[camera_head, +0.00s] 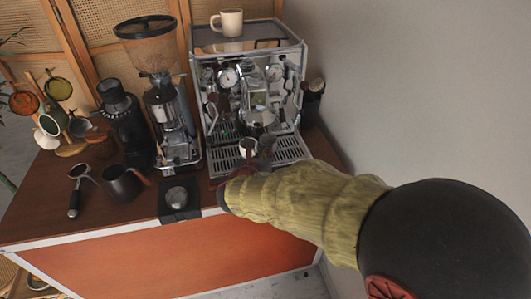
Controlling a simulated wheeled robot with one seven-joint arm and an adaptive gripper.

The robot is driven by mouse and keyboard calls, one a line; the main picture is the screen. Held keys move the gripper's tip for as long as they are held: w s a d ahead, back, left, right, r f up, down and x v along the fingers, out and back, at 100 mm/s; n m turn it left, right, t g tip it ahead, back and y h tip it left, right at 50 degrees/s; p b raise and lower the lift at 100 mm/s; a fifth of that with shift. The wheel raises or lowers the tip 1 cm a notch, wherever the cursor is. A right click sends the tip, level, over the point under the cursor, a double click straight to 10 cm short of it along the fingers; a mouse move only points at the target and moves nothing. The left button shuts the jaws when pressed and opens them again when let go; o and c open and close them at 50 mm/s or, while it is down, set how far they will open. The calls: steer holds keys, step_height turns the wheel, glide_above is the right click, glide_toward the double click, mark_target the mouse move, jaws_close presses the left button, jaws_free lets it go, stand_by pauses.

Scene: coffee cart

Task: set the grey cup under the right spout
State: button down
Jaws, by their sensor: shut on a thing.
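The espresso machine (247,60) stands at the back right of the cart, with its slotted drip tray (291,152) in front. A white cup (248,146) is at the tray, below the group head. A small grey shape, which looks like the grey cup (267,143), is just right of it. My gripper (256,158) is at the tray's front, shut on what appears to be the grey cup. My arm comes in from the right and hides part of the grip. I cannot tell whether the cup touches the tray or which spout is above it.
A grinder (165,115) stands left of the machine. A black knock box (180,198), a dark pitcher (122,184) and a portafilter (76,187) are at the front left. A mug tree (70,149) stands far left. A white mug (231,22) sits on the machine. A wall is close on the right.

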steer(key=shift+f+b, duration=0.2)
steer(key=shift+b, duration=0.25)
stand_by(0.3)
steer(key=c, duration=1.9)
jaws_free()
steer(key=shift+s, duration=0.1)
steer(key=v, duration=1.2)
steer(key=shift+d, duration=0.15)
